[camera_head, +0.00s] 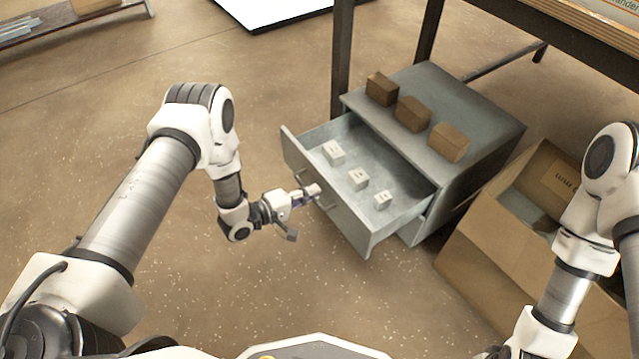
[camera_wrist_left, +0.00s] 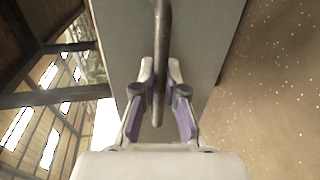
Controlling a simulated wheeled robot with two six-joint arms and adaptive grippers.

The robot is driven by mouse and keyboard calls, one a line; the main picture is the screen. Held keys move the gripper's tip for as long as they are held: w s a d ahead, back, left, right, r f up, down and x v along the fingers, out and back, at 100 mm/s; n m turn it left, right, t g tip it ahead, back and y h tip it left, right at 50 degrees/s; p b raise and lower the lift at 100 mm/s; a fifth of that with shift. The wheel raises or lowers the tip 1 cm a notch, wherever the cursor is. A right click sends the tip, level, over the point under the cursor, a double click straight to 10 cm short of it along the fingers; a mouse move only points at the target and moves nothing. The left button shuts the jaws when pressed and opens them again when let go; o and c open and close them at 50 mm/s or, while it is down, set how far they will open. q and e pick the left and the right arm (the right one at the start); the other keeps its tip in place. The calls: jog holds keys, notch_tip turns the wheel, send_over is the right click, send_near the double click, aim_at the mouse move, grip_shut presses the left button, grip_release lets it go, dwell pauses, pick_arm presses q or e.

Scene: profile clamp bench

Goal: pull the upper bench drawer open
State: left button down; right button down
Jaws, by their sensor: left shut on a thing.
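The grey upper bench drawer (camera_head: 338,208) stands pulled well out of its cabinet (camera_head: 458,110), with three small white boxes (camera_head: 358,178) inside it. My left gripper (camera_head: 312,191) is at the drawer's front, shut on its handle. In the left wrist view the bar handle (camera_wrist_left: 160,60) runs between the two fingers of my left gripper (camera_wrist_left: 159,95), with the grey drawer front (camera_wrist_left: 125,40) behind it. My right arm shows at the right edge of the head view, but its fingers are out of view. The lower drawer is mostly hidden beneath the upper one.
Three brown boxes (camera_head: 413,113) sit on the cabinet top. An open cardboard box (camera_head: 490,240) stands right of the cabinet. A bench (camera_head: 590,45) with dark legs is above and behind. The floor (camera_head: 180,270) left of the drawer is clear.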

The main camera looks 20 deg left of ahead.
pick_arm(q)
jog(key=v, duration=0.2)
jog(key=f+p+v, duration=0.1)
jog(key=v, duration=0.2)
jog(key=shift+s+a+f, duration=0.1)
jog(key=shift+s+a, duration=0.1)
jog(key=shift+s, duration=0.15)
jog(key=c, duration=1.2)
grip_release()
jog(key=v, duration=1.2)
